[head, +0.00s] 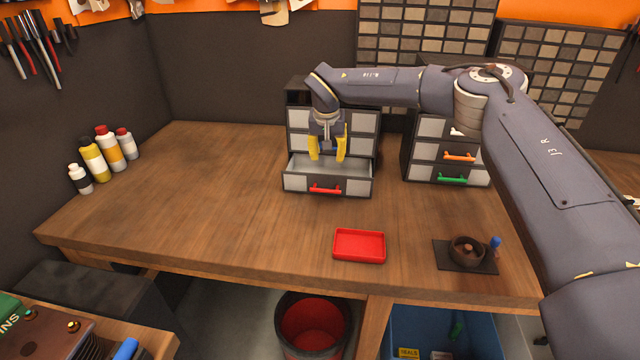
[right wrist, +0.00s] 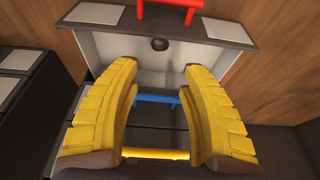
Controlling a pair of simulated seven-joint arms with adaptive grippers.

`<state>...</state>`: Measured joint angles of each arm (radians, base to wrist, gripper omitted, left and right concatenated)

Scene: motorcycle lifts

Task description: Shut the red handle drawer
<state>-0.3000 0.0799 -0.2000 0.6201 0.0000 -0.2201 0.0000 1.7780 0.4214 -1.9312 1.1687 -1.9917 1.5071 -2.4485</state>
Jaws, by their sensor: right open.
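The drawer (head: 297,183) with the red handle (head: 325,189) is pulled out at the bottom of a grey cabinet (head: 362,122). In the right wrist view, the red handle (right wrist: 168,5) and the front panel's top edge (right wrist: 215,32) lie beyond the fingertips (right wrist: 160,75). I cannot tell whether the fingers touch the drawer. My left gripper is not in view.
A blue handle (right wrist: 157,100) and a yellow handle (right wrist: 155,154) show between the fingers. A second cabinet (head: 424,151) with orange and green handles stands to the right. A red tray (head: 359,246) and a brown pot (head: 466,250) are nearer. The wood bench left of the drawer is clear.

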